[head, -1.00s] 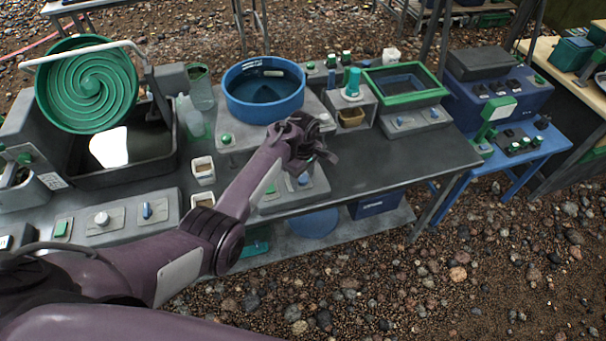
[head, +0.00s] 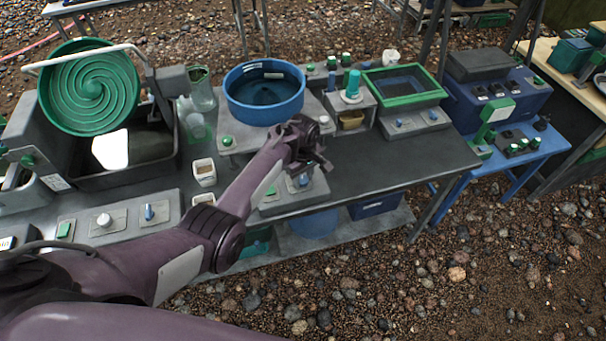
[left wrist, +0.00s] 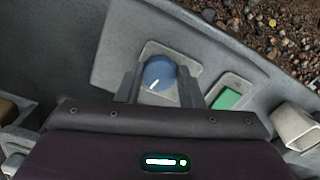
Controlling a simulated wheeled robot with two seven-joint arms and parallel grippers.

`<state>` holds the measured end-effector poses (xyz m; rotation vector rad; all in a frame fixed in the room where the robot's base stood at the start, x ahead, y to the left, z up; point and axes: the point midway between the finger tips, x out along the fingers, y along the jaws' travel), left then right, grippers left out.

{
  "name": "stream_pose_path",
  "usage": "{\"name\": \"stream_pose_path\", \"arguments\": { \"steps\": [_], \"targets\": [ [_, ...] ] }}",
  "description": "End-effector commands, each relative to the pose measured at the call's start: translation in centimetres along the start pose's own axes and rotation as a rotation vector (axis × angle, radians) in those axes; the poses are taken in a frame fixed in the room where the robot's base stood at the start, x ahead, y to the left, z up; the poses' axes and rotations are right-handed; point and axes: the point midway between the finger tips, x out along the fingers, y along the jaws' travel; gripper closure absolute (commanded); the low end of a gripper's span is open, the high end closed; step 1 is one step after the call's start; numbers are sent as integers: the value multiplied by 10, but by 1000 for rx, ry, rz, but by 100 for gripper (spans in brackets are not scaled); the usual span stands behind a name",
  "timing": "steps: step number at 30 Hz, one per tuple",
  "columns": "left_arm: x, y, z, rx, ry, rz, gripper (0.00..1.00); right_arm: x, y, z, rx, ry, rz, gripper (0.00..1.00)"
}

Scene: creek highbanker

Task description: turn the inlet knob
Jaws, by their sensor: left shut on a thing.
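A round blue knob (left wrist: 159,73) with a white pointer mark sits on a light plate on a grey control box (head: 318,187) at the front of the dark table. My left gripper (left wrist: 158,80) has one finger on each side of the knob and is shut on it. In the head view the gripper (head: 306,168) is over this box, and part of the blue knob (head: 303,180) shows just below it. No label naming the knob is readable. My right gripper is not in view.
A green button (left wrist: 227,98) sits beside the knob. A blue round tub (head: 264,108) stands behind the gripper. Other panels with knobs (head: 104,220) lie at the left. The dark tabletop (head: 385,160) to the right is clear.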

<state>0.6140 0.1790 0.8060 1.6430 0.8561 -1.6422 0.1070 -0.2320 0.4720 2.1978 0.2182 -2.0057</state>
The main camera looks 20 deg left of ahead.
Motion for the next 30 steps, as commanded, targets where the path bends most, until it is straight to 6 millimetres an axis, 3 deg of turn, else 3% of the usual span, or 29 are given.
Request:
{"name": "stream_pose_path", "arguments": {
  "steps": [12, 30],
  "targets": [
    [-1, -2, 0, 391, -1, -2, 89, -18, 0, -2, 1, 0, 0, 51],
    [0, -3, -1, 942, -2, -2, 89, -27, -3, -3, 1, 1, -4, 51]
  ]
}}
